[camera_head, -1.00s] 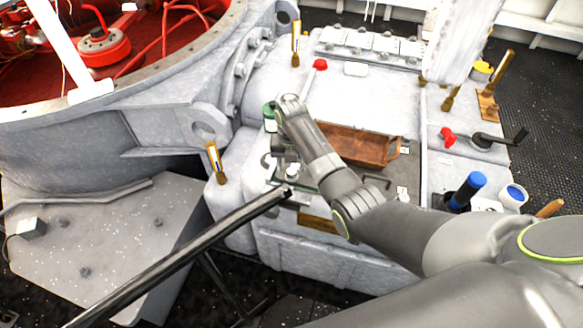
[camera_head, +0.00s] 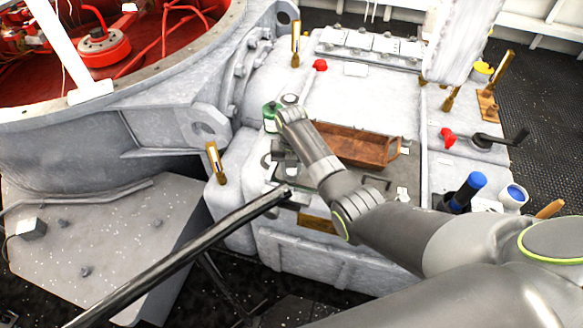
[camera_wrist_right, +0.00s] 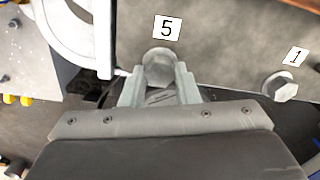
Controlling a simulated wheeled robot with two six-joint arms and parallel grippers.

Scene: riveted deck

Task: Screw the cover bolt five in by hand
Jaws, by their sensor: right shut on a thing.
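Cover bolt five, a grey hex-headed bolt (camera_wrist_right: 160,66), is in the right wrist view just below a white tag marked 5 (camera_wrist_right: 167,27). My right gripper (camera_wrist_right: 159,88) is shut on its head, one finger on each side. The bolt is at the edge of the grey cover plate (camera_wrist_right: 225,55); its shank is hidden. Another hex bolt (camera_wrist_right: 281,87) stands to the right by a tag marked 1 (camera_wrist_right: 295,56). In the head view my right gripper (camera_head: 281,158) is low over the housing's near left part, where my wrist hides the bolt. My left gripper is not in view.
A brown wooden tray (camera_head: 350,145) lies right of my right wrist. A dark bar (camera_head: 190,250) crosses the foreground. A blue-topped handle (camera_head: 469,190) and a white cup (camera_head: 513,197) stand at the right.

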